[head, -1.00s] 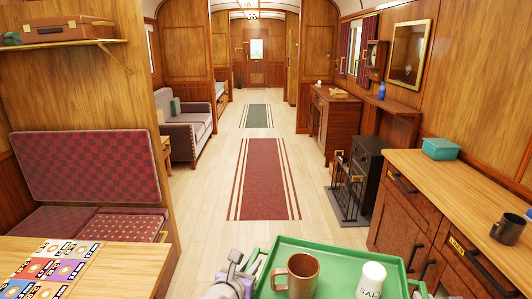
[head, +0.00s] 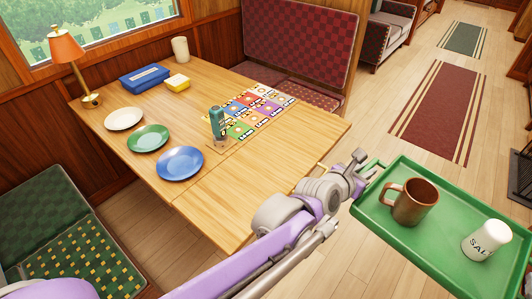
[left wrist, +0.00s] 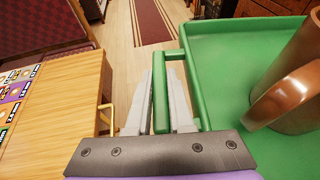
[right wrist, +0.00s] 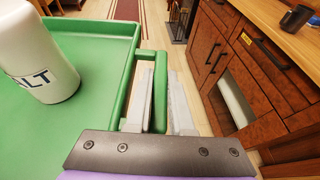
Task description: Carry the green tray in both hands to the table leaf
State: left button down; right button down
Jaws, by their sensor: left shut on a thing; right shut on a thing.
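The green tray (head: 415,245) is level beside the table, to the right of the table leaf (head: 275,165). It carries a brown mug (head: 415,202) and a white salt shaker (head: 487,240), both upright. My left gripper (head: 357,176) is shut on the tray's left handle; the left wrist view shows the fingers on either side of that handle (left wrist: 177,105). My right gripper (right wrist: 160,90) is outside the head view; in the right wrist view it is shut on the other handle (right wrist: 160,75). The leaf's top looks bare near its right edge.
The wooden table (head: 110,85) holds plates, a lamp (head: 75,60), a blue box (head: 145,77), cards (head: 250,110) and a dark green bottle-like thing (head: 217,125). A wooden cabinet (right wrist: 250,80) stands right of the tray. A red rug (head: 440,110) lies on clear floor.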

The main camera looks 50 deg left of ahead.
aim_at(234, 217)
jog(key=k+j+u, duration=0.45)
jog(key=j, duration=0.15)
jog(key=j+u, duration=0.15)
jog(key=j, duration=0.2)
jog(key=k+j+u, duration=0.15)
jog(key=j, duration=0.2)
